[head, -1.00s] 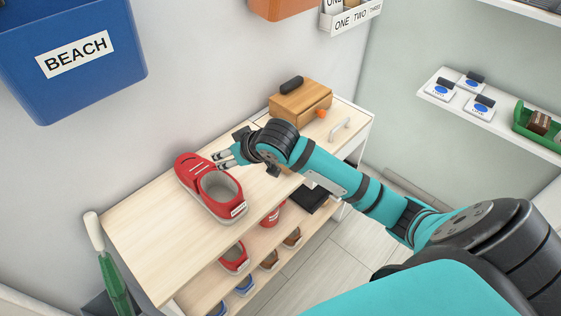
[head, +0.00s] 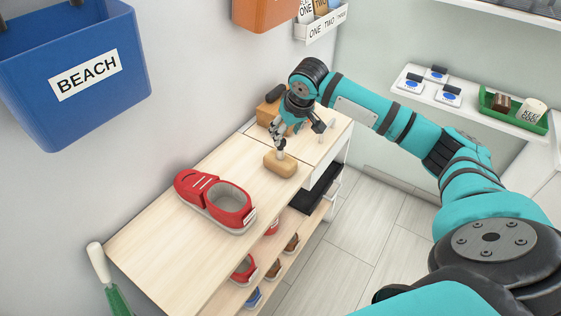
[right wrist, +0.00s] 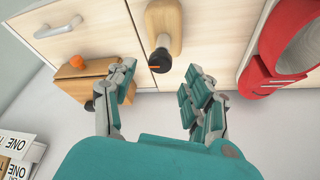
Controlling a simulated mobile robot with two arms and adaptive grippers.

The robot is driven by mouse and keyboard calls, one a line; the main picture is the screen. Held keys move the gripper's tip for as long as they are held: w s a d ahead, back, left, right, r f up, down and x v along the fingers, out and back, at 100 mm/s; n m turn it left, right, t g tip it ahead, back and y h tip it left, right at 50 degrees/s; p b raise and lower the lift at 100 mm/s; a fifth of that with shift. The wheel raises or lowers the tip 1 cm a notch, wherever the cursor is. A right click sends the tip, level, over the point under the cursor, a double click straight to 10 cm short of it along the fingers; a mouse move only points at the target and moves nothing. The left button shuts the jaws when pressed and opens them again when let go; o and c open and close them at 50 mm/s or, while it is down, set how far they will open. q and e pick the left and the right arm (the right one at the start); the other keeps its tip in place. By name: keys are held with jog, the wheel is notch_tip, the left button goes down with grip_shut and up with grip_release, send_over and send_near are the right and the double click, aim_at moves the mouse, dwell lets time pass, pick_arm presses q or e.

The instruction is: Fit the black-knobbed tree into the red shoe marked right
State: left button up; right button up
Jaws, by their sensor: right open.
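The red shoe (head: 185,185) lies on the wooden cabinet top, its opening facing up and a pale tag at its heel, too small to read. It also shows at the right edge of the right wrist view (right wrist: 258,72). A tan wooden tree (head: 281,166) stands on the cabinet top right of the shoe, its post rising toward my right gripper (head: 281,138). In the right wrist view the tree (right wrist: 165,18) ends in a black knob with an orange line. My right gripper (right wrist: 158,75) is open, its fingers either side of the knob, not visibly closed on it. My left gripper is out of view.
A wooden box (head: 266,111) with an orange knob (right wrist: 105,62) stands behind my right gripper. A white handle (right wrist: 58,27) is nearby. More shoes (head: 272,270) are on the shelf below. A blue BEACH bin (head: 45,90) hangs on the wall. The cabinet top left of the shoe is clear.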

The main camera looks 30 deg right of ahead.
aim_at(282, 143)
jog(key=p+x, duration=0.1)
jog(key=x, duration=0.7)
jog(key=shift+a+f, duration=0.15)
jog(key=shift+f, duration=0.05)
jog(key=shift+s, duration=0.1)
grip_shut()
jog(key=shift+r, duration=0.1)
